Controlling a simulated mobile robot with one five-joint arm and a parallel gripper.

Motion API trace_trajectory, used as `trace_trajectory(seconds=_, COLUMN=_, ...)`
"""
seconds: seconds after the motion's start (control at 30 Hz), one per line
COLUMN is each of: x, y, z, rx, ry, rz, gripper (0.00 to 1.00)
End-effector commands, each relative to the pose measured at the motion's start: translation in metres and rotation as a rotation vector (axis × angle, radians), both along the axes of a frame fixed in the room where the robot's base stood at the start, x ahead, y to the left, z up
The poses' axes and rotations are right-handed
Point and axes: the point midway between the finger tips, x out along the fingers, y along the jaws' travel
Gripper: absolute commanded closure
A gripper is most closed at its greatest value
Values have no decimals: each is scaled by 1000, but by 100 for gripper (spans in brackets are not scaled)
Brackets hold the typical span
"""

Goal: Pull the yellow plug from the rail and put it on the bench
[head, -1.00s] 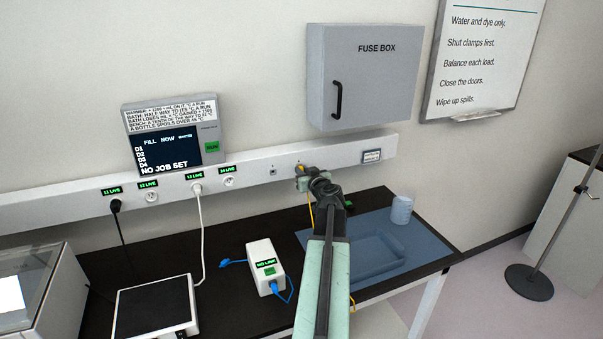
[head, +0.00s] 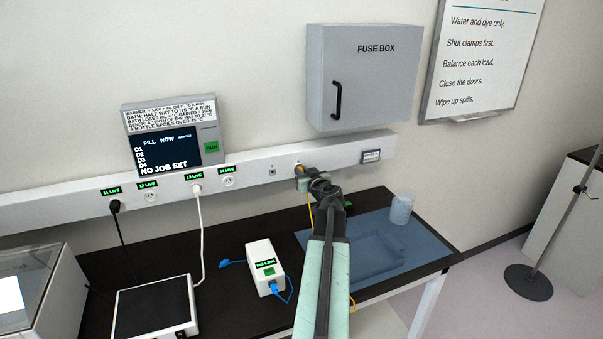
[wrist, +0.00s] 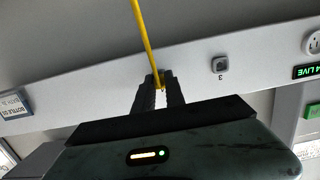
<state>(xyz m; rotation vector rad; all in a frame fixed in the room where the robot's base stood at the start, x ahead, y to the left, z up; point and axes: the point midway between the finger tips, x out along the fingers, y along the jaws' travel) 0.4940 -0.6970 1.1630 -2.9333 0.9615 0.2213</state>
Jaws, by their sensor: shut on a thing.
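The yellow plug (head: 299,169) is at the right part of the white rail (head: 250,173), and its yellow cable (head: 309,214) hangs down toward the bench (head: 230,235). My gripper (head: 304,172) is at the rail and shut on the plug. In the wrist view, my gripper's two dark fingers (wrist: 160,80) close around the yellow plug (wrist: 161,84), with the yellow cable (wrist: 143,35) leading away from it. The fingers hide most of the plug. I cannot tell whether it is still seated in the rail.
A white box (head: 264,262) with a blue cable and a flat black-topped device (head: 155,308) stand on the bench. A blue tray (head: 345,265) and a pale cup (head: 401,209) are at the right. The fuse box (head: 362,75) hangs above the rail.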

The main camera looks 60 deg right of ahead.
Motion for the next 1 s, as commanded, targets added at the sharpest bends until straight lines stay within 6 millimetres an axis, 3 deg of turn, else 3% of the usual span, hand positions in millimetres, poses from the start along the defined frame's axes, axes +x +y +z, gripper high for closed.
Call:
trace_trajectory(seconds=0.5, x=-17, y=12, z=0, rx=0, ry=0, rz=-2, gripper=100)
trace_trajectory(seconds=0.83, x=-16, y=12, z=-6, rx=15, ry=21, rz=4, gripper=100)
trace_trajectory(seconds=1.0, x=-1, y=44, z=-29, rx=66, ry=107, rz=155, gripper=100)
